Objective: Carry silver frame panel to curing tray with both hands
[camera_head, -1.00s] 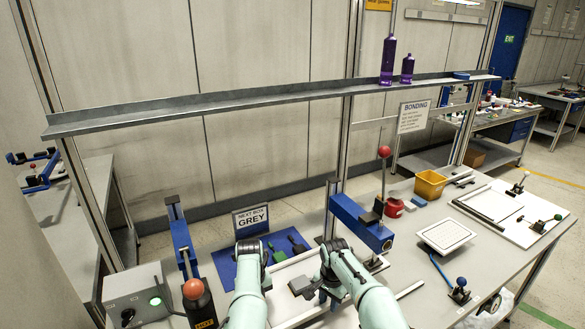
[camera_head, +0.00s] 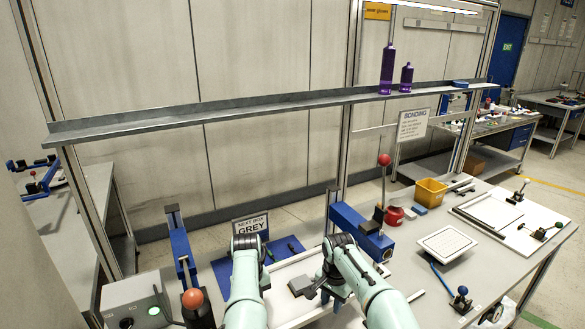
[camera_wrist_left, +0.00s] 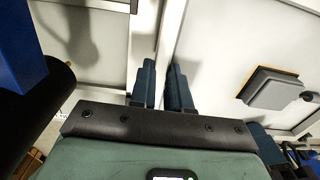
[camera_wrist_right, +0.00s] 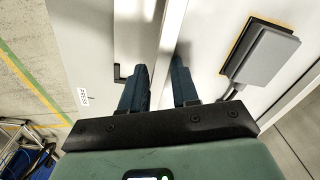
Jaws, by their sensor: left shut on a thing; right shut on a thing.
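The silver frame panel (camera_head: 285,277) is a pale, flat panel with raised rails, in front of me and partly hidden by my arms. My left gripper (camera_wrist_left: 160,68) is shut on one rail, which runs between its fingers in the left wrist view. My right gripper (camera_wrist_right: 160,67) is shut on another rail; its blue fingers (camera_head: 327,289) show in the head view. A grey block (camera_head: 302,285) lies on the panel.
A blue post arm (camera_head: 360,233) and a red-knobbed lever (camera_head: 384,160) stand just beyond my right arm. A yellow bin (camera_head: 431,190) is further back. A black bottle with a red ball top (camera_head: 193,299) is at left.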

